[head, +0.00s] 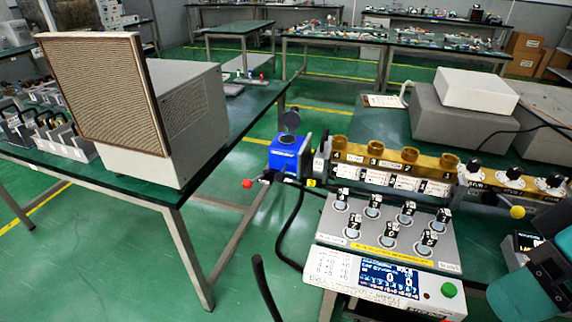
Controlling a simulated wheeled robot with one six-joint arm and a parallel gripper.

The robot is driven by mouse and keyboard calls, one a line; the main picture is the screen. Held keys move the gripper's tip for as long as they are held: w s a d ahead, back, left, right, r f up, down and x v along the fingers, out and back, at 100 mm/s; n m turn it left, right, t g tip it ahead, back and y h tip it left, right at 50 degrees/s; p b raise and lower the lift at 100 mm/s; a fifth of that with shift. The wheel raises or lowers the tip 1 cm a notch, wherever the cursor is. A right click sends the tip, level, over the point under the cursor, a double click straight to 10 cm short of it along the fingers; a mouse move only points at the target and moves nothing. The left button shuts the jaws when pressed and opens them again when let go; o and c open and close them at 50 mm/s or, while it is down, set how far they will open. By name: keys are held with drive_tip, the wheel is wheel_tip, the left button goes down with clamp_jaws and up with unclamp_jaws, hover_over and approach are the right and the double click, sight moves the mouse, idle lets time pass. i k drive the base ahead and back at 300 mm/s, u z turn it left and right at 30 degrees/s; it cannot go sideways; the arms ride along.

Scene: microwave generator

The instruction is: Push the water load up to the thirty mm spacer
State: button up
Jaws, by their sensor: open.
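A blue box (288,154), which looks like the water load, sits at the left end of a brass waveguide (392,159). A dark round disc (291,119) stands above it. A grey flange plate (306,150) is on its right side, facing the waveguide's end flange (321,157). I cannot tell whether these faces touch. I cannot pick out the thirty mm spacer; any spacer marking is too small to read. Teal and dark links of my arm show at the lower right. My gripper's fingertips are not in this view.
A sloped grey panel (390,232) with several numbered pegs and a display box (385,282) with a green button (448,290) stand in front of the waveguide. A red knob (247,183) is left of the blue box. A large vented cabinet (150,110) stands on the left table.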

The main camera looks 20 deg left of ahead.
sight(287, 152)
drive_tip(key=u, duration=1.9)
drive_tip(key=i, duration=0.85)
drive_tip(key=z, duration=1.85)
